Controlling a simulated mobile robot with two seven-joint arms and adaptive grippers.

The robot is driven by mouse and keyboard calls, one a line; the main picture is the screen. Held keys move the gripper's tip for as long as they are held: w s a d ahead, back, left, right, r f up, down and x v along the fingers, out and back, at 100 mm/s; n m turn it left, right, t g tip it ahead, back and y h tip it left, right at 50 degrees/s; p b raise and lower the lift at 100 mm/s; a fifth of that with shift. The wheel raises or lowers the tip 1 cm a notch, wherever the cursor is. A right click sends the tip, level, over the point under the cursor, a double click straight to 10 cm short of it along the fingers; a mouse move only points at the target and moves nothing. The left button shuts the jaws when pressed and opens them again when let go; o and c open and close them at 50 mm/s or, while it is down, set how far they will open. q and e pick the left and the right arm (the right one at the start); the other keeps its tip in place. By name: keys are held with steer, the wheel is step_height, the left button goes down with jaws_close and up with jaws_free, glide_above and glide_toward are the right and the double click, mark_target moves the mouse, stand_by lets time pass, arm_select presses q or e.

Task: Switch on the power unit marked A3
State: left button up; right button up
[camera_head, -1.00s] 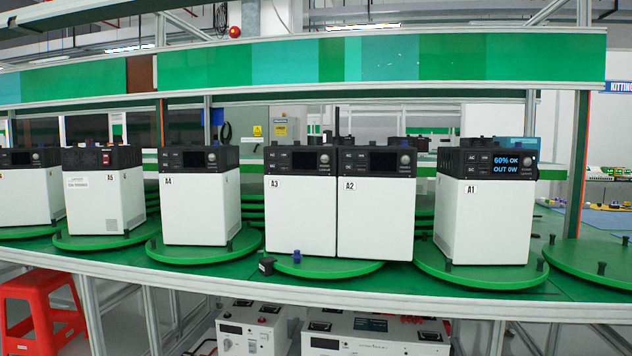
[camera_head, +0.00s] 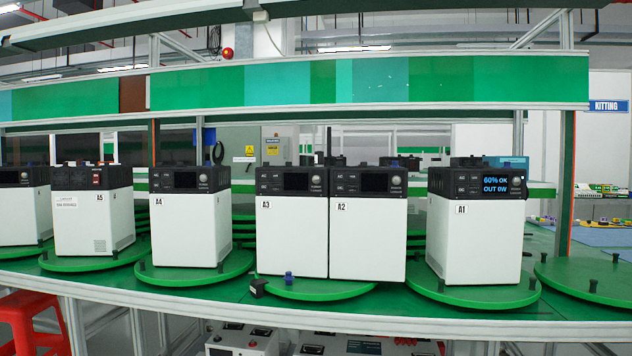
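The power unit marked A3 (camera_head: 290,235) is a white box with a black top panel, standing on a green turntable (camera_head: 315,289) in the middle. Its small screen (camera_head: 296,182) is dark, and a round knob sits to the right of the screen. The A2 unit (camera_head: 368,238) stands directly against its right side, also with a dark screen. The A1 unit (camera_head: 478,240) has a lit screen (camera_head: 503,187) reading "60% OK, OUT 0W". Neither of my grippers is in view.
The A4 unit (camera_head: 187,235) and the A5 unit (camera_head: 95,222) stand on turntables to the left. An empty turntable (camera_head: 590,278) is at the right. A blue peg (camera_head: 288,278) and a black block (camera_head: 258,287) sit before A3. A green overhead beam (camera_head: 440,80) crosses above.

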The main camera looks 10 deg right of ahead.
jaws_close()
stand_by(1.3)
